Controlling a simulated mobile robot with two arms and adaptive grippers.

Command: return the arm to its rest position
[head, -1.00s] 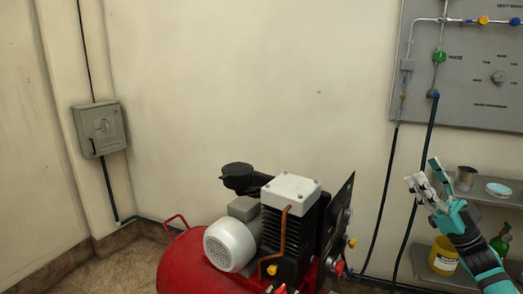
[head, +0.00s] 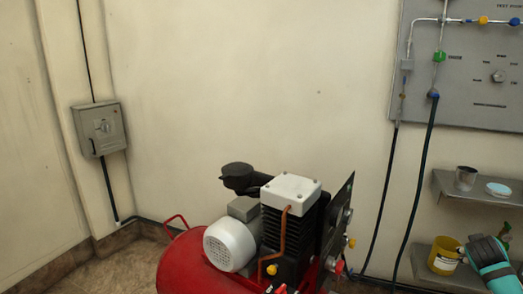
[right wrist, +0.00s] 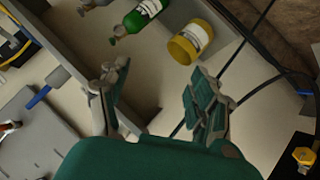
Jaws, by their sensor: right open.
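My right arm (head: 489,258) shows at the lower right edge of the head view, low in front of the shelves. Its fingers are mostly hidden there. In the right wrist view my right gripper (right wrist: 155,98) has its two fingers spread apart, with nothing between them. A yellow tub (head: 444,256) is just left of the arm in the head view and beyond the fingers in the right wrist view (right wrist: 190,43). My left gripper is in neither view.
A red compressor (head: 190,262) stands at the lower middle. A grey wall panel (head: 470,75) with pipes and valves hangs at upper right; dark hoses drop from it. A green bottle (right wrist: 140,17) is near the tub.

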